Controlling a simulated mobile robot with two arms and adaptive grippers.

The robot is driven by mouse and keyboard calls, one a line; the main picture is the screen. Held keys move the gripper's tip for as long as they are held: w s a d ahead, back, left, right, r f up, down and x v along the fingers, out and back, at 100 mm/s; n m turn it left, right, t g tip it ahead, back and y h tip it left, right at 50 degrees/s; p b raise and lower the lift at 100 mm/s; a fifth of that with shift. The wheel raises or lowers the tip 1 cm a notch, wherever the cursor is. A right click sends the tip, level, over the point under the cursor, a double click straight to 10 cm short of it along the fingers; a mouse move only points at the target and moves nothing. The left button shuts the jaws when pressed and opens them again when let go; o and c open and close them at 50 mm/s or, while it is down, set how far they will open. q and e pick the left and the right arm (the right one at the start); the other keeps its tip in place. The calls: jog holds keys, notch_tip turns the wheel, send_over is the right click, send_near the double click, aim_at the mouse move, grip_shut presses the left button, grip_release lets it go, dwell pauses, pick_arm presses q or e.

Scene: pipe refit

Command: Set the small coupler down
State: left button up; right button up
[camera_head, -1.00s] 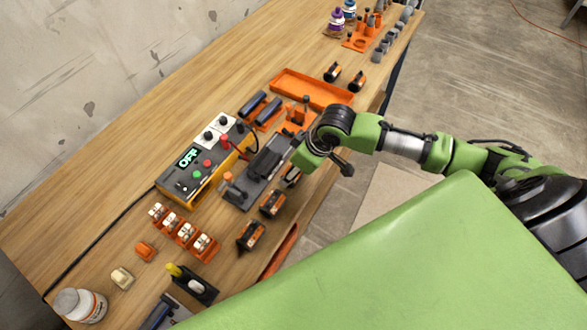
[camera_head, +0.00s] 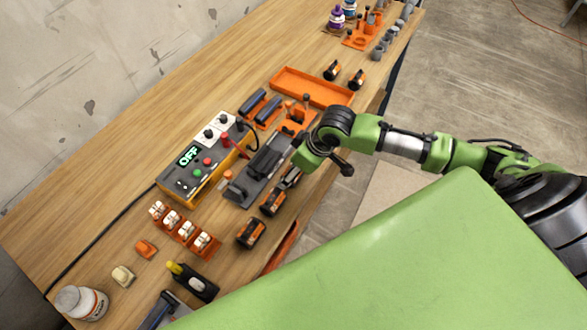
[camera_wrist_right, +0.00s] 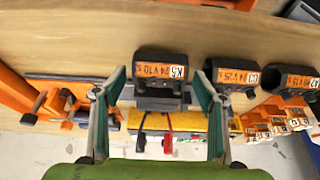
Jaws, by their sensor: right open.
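My right gripper is over the front part of the bench. In the right wrist view its two fingers (camera_wrist_right: 158,76) are spread apart with nothing held between them. A black block with an orange label (camera_wrist_right: 160,66) lies beyond the fingertips, apparently not gripped. Several grey round pieces (camera_head: 377,53) stand along the bench's far right edge. I cannot tell whether one of them is the small coupler, and I see no coupler at the gripper. My left gripper is not in view.
A control box reading OFF (camera_head: 189,157) stands left of the gripper, beside a dark fixture (camera_head: 264,162). Black-and-orange blocks (camera_head: 251,233) line the front edge. An orange tray (camera_head: 290,78) lies behind. The wooden bench's left side (camera_head: 100,180) is largely clear.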

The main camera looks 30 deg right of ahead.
jog(key=v, duration=1.1)
jog(key=shift+r, duration=0.35)
jog(key=shift+s+d, duration=0.1)
